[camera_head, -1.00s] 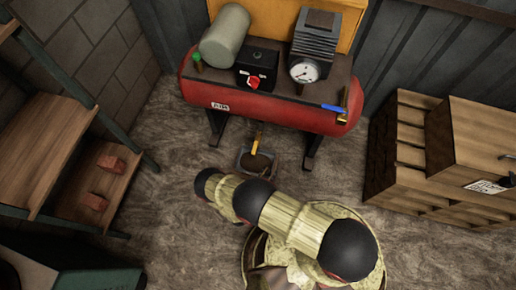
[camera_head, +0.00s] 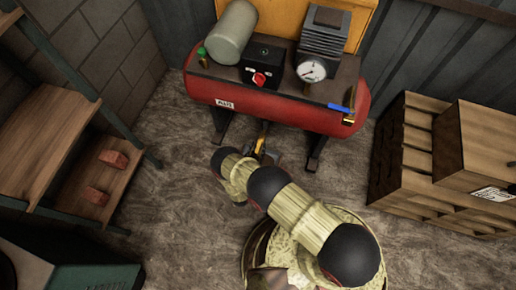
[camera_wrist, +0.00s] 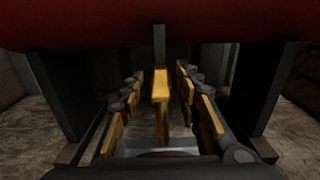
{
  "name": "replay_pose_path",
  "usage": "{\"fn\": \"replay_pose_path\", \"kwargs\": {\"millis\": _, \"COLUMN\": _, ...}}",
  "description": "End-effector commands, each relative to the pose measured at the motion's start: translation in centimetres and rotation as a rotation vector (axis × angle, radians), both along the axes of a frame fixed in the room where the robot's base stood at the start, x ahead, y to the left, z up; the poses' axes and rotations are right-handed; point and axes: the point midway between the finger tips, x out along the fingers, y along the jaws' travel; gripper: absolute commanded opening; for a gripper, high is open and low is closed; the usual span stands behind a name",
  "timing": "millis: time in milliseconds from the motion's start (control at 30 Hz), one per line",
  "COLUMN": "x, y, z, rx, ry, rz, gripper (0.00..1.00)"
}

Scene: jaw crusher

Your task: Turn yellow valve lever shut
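The yellow valve lever (camera_wrist: 161,92) stands upright in the middle of the wrist view, just below the red tank. My gripper (camera_wrist: 159,76) is open, with one yellow-padded dark finger on each side of the lever. Gaps show between the lever and both fingers. In the head view the yellow lever (camera_head: 261,141) is a small strip under the tank, and my wrist and gripper cover most of the area around it. The lever's lower end and mount are hard to make out.
The red compressor tank (camera_head: 290,112) lies close above my gripper, its dark legs (camera_head: 313,153) on either side. A blue-handled part (camera_head: 341,107) sits at its right end. Wooden crates (camera_head: 420,170) stand at right, a shelf with bricks (camera_head: 114,158) at left. Floor between is clear.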

Motion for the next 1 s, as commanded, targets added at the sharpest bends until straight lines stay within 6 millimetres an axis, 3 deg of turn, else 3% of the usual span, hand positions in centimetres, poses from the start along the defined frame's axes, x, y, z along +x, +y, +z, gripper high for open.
{"fn": "replay_pose_path", "kwargs": {"millis": 400, "x": 0.75, "y": -0.29, "z": 0.04, "rx": -0.001, "ry": 0.000, "rz": 0.000, "gripper": 0.33}}
{"fn": "replay_pose_path", "kwargs": {"millis": 1000, "x": 0.73, "y": -0.30, "z": 0.01, "rx": -0.001, "ry": 0.000, "rz": 0.000, "gripper": 0.00}}
